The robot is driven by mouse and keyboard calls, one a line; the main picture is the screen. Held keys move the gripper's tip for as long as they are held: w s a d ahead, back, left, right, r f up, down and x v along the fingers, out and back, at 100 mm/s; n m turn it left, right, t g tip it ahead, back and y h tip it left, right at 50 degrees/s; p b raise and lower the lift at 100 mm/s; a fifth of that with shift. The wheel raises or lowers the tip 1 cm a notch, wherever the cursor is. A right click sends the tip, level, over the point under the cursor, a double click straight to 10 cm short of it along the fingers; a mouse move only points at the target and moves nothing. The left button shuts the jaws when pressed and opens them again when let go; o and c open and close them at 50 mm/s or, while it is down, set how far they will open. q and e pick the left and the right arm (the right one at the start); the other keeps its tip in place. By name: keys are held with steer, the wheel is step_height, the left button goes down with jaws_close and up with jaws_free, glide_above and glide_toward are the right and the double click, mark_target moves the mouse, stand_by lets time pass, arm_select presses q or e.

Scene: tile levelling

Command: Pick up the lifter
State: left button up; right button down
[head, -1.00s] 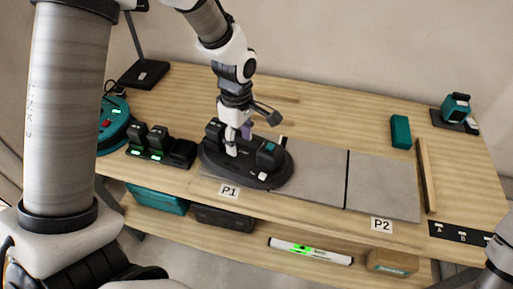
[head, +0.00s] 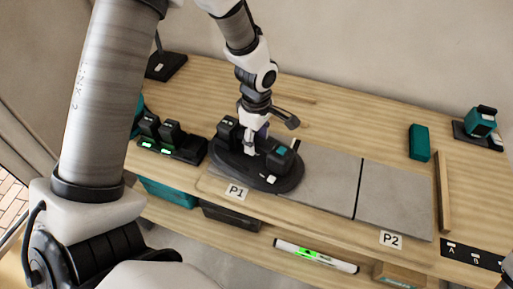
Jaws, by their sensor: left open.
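The lifter appears to be the black oval device (head: 275,183) with a raised housing, a teal-marked block and a small white part. It sits on the left grey tile, by the P1 label (head: 237,192). My left gripper (head: 255,142) is open and points down at the middle of the device, close to or between its raised parts. Whether the fingers touch it is hidden.
Grey tiles (head: 395,197) continue right to the P2 label (head: 390,240). A charger with several batteries (head: 172,140) stands left of the device. A teal box (head: 419,142), a wooden strip (head: 443,195) and a teal tool (head: 482,122) are at the right. A lower shelf holds a level (head: 315,256).

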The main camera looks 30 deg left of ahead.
arm_select(q)
steer(key=shift+w+f, duration=0.15)
steer(key=shift+f, duration=0.2)
steer(key=shift+r, duration=0.1)
steer(key=shift+c, duration=0.7)
jaws_close()
